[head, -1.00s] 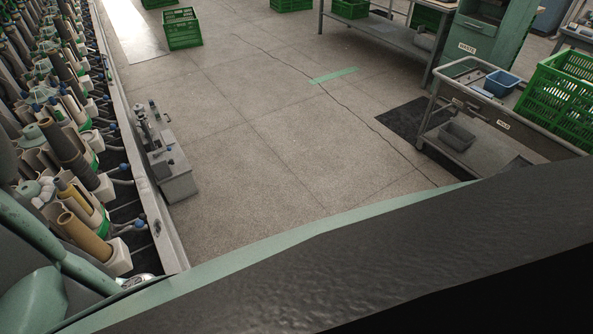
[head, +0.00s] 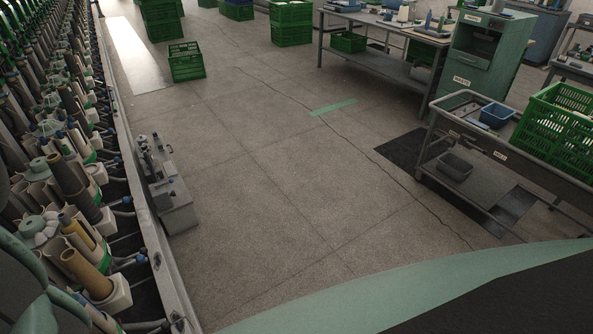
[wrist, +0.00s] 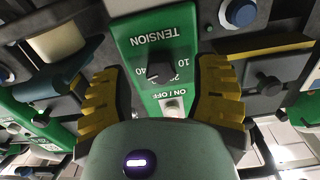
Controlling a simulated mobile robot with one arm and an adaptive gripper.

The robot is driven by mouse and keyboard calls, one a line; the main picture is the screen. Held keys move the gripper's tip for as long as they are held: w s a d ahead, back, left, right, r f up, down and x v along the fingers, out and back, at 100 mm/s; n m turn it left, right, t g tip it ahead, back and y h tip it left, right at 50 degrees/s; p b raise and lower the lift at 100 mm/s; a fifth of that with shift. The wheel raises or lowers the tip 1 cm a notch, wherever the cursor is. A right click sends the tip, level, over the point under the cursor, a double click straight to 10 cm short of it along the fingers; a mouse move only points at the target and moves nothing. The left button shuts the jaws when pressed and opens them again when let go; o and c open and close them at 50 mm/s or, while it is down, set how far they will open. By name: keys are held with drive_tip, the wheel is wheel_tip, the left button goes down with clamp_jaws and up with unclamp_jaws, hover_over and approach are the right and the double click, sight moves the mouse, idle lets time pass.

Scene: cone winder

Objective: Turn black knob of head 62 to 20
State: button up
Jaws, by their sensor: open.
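In the wrist view, a green panel (wrist: 127,49) marked TENSION carries a small black knob (wrist: 160,71). The numbers 10, 20 and 40 stand around the knob. Its pointer is too small to read surely. A pale button (wrist: 173,107) marked ON / OFF sits on the same panel. My gripper (wrist: 159,72) is open, with one yellow ridged finger on each side of the panel. The knob lies between the fingers, and neither visibly touches it. No head number is legible. The head view shows neither the gripper nor this knob clearly.
The winder's row of tubes and cones (head: 75,190) runs along the left in the head view. A small grey device (head: 168,185) stands beside it on the floor. A cart (head: 475,135) with bins stands at right. The floor between is mostly clear.

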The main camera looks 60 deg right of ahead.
drive_tip(key=shift+w+a, duration=0.15)
drive_tip(key=shift+a, duration=0.4)
drive_tip(key=shift+o, duration=0.3)
clamp_jaws()
